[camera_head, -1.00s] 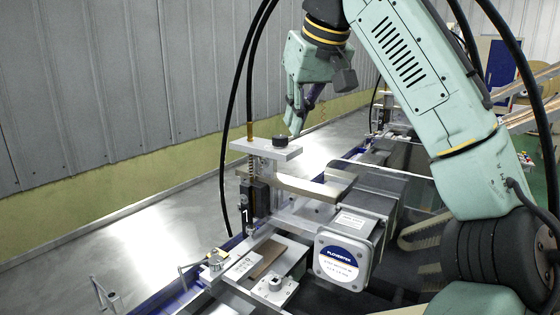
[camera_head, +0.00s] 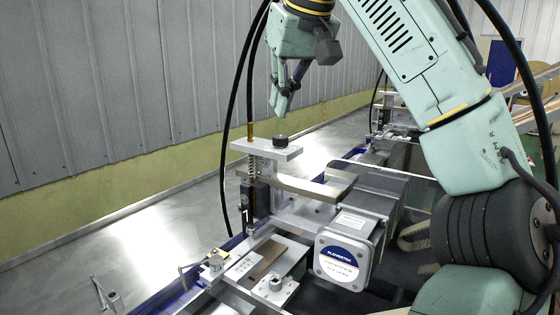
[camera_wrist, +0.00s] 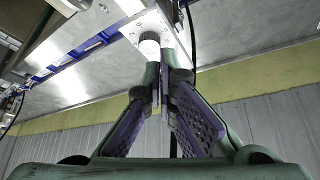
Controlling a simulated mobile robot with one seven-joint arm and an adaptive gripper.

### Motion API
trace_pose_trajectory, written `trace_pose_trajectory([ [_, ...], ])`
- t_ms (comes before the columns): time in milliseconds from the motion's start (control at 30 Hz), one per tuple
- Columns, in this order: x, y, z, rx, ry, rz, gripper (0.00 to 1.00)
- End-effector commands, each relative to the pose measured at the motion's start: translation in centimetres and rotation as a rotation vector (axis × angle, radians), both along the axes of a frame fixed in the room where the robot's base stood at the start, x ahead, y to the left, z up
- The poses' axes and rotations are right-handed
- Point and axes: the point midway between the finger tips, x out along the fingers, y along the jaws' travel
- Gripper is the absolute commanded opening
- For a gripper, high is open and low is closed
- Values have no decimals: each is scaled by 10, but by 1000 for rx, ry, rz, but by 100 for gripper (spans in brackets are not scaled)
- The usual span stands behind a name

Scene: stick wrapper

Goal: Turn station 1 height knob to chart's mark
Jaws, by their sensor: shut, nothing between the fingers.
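My gripper (camera_head: 281,112) points down just above the knob, with a small gap between fingertips and knob in the head view. The purple-padded fingers are shut and empty. I cannot tell any mark on the knob. I cannot make out a chart.
A motor block (camera_head: 345,258) with a round blue-and-white label stands right of the station. A black cable (camera_head: 225,150) runs down left of it. A blue rail (camera_head: 160,303) lies low in front. Another similar station (camera_head: 390,115) stands behind.

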Motion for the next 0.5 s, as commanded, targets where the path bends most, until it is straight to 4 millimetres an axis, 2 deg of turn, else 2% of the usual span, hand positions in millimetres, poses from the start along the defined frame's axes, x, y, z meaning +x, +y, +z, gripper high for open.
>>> trace_pose_trajectory([
  [300, 0, 0, -43, 1, -1, 0, 0],
  [500, 0, 0, -59, 1, 1, 0, 0],
])
